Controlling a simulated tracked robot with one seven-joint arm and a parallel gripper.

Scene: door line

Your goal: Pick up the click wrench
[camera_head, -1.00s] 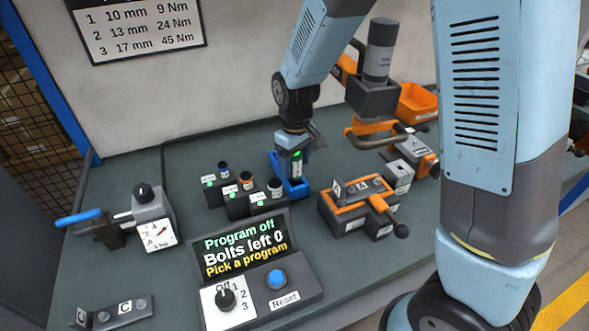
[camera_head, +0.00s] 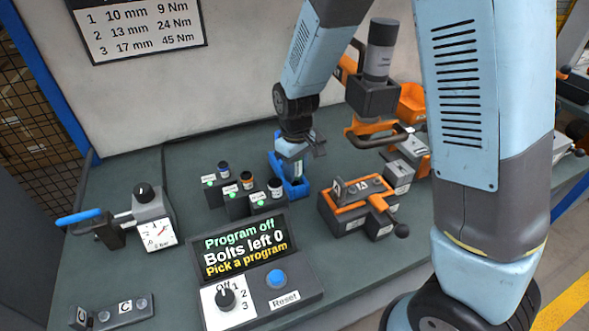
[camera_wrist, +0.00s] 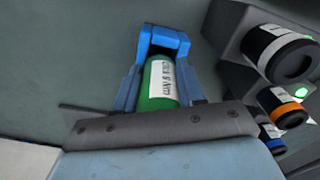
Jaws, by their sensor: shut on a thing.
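The click wrench (camera_wrist: 162,82) shows as an upright-looking green cylinder with a white label in the wrist view. In the head view the blue holder (camera_head: 297,189) stands on the bench, and only a little of the wrench shows. My gripper (camera_head: 296,150) is lowered over the holder and is shut on the wrench.
Small dark containers (camera_head: 246,181) with coloured bands stand in blocks just left of the holder. An orange-and-grey clamp fixture (camera_head: 362,190) is at right. The program panel (camera_head: 243,246) is in front, a gauge unit (camera_head: 157,234) at left. Open bench lies behind the containers.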

